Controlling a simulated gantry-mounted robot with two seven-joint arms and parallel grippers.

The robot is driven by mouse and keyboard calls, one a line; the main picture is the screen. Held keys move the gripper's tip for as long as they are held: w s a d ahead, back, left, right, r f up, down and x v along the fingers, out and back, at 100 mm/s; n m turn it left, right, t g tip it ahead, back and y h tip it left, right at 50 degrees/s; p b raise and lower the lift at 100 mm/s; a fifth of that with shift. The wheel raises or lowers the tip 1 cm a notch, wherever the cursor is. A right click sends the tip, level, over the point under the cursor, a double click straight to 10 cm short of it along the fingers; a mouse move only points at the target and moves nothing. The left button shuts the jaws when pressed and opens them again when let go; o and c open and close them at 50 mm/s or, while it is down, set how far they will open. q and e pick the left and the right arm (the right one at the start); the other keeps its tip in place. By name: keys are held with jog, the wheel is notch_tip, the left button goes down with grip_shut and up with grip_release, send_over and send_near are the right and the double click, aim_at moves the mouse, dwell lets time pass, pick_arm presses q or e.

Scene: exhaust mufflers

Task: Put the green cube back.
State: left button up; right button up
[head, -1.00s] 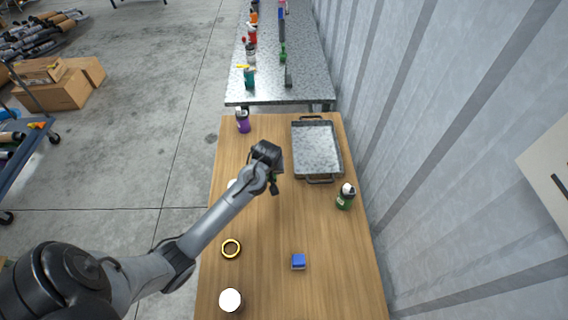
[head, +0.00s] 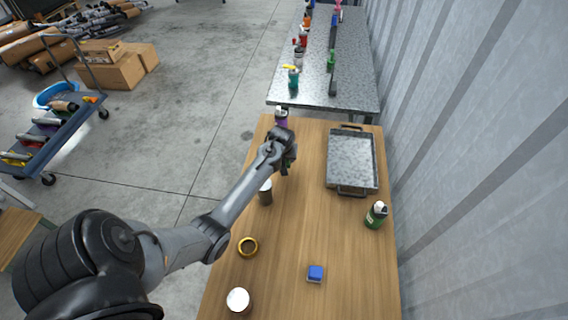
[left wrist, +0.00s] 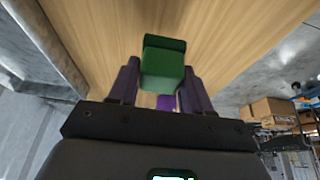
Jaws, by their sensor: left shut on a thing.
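My left gripper (head: 287,162) is above the far left part of the wooden table, just in front of a purple bottle (head: 281,118). It is shut on the green cube (left wrist: 163,65), which sits between its two fingers in the left wrist view. The fingers (left wrist: 161,88) stand on either side of the cube. In the head view, my gripper hides nearly all of the cube. My right gripper is not in view.
A metal tray (head: 352,160) lies at the back right of the wooden table (head: 290,225). A green bottle (head: 376,215), blue cube (head: 315,273), yellow ring (head: 248,246), dark white-topped container (head: 265,192) and white-topped cup (head: 238,301) stand apart. The table's middle is clear.

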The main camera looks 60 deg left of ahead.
pick_arm(q)
jog(key=shift+a+f, duration=0.3)
jog(key=shift+a, duration=0.05)
jog(key=shift+f, duration=1.9)
jog(key=shift+f, duration=0.1)
jog(key=o, duration=1)
jog(key=shift+d+f, duration=0.1)
jog(key=shift+s, duration=0.1)
